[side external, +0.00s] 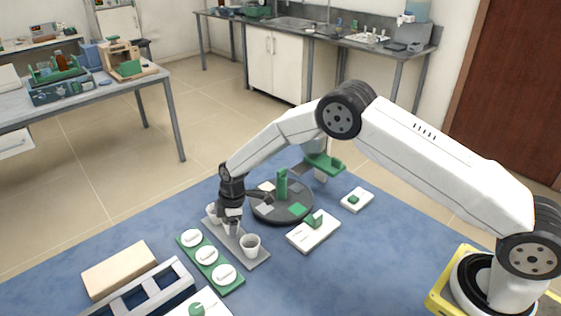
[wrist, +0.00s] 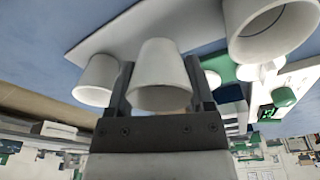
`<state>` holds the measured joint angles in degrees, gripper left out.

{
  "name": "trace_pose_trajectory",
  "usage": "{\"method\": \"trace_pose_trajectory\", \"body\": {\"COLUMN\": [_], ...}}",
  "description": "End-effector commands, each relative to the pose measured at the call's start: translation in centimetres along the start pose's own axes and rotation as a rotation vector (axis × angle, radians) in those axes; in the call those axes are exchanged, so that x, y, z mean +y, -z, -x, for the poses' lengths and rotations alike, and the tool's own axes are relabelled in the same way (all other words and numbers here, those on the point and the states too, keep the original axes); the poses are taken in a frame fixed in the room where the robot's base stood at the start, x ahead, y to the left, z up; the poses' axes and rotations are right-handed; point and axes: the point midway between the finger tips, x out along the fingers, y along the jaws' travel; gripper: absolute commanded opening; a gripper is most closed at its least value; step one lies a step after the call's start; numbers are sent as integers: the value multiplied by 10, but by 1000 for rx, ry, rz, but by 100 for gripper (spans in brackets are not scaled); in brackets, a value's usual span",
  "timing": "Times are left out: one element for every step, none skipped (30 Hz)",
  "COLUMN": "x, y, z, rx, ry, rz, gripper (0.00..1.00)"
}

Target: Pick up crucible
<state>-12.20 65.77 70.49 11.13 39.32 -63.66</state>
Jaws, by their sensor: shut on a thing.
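Three white crucibles are at a grey rectangular plate (side external: 259,258) on the blue table. My gripper (side external: 232,216) points down over the middle of the plate. It is shut on the middle crucible (wrist: 160,75), with one dark finger on each side of it in the wrist view. In the side view this crucible is mostly hidden by the gripper, and I cannot tell whether it touches the plate. The near crucible (side external: 250,246) and the far crucible (side external: 212,214) stand on either side, apart from the fingers in the wrist view.
A green tray (side external: 237,286) with white round lids (side external: 207,255) lies left of the plate. A dark round turntable (side external: 283,213) with a green post stands to the right. A white-based block (side external: 314,232) is nearby. A grey rack (side external: 150,290) is at front left.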

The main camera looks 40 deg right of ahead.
Motion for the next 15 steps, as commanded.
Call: {"method": "trace_pose_trajectory", "body": {"x": [0,0,-3,-5,-7,-9,-11,-14,-17,-19,-22,-25,-27,-30,-33], "y": [2,2,0,-1,-2,-3,-4,-5,-6,-7,-8,-10,-11,-12,-14], "z": [8,12,14,17,20,24,27,30,35,39,43,48,52,56,61], "rx": [2,1,0,0,1,1,1,1,1,1,1,2,2,1,2], "ry": [-2,-1,0,0,0,0,0,0,0,0,0,-1,-1,-1,-1], "rz": [1,0,0,0,0,0,0,-1,-1,-1,-1,-1,-1,-1,-1], "gripper": [12,12,12,12,12,12,12,12,12,12,12,12,12,12,12]}}
